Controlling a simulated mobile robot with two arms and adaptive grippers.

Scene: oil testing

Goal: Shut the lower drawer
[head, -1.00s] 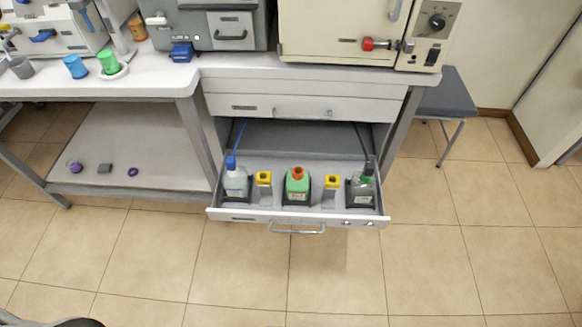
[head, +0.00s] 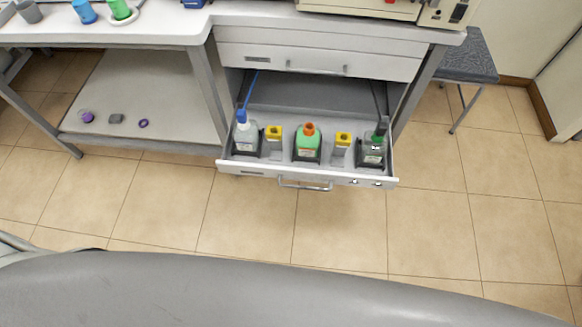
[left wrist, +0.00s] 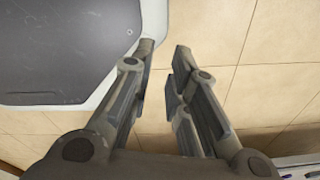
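The lower drawer (head: 345,179) stands pulled out under the workbench in the head view, with its handle (head: 305,185) on the front face. In it stand a white bottle with a blue cap (head: 246,137), a green bottle with an orange cap (head: 307,148), a bottle with a dark top (head: 373,150) and two yellow-topped items (head: 274,132). The upper drawer (head: 380,66) is shut. My left gripper (left wrist: 163,62) shows in the left wrist view, its fingers apart with bare floor tiles between them. Neither gripper shows in the head view.
The workbench (head: 150,30) spans the back, with cups on its left part. A lower shelf (head: 140,90) holds several small items. A dark stool (head: 465,60) stands at the right. The tiled floor (head: 440,215) before the drawer is clear. A grey part of mine crosses the bottom.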

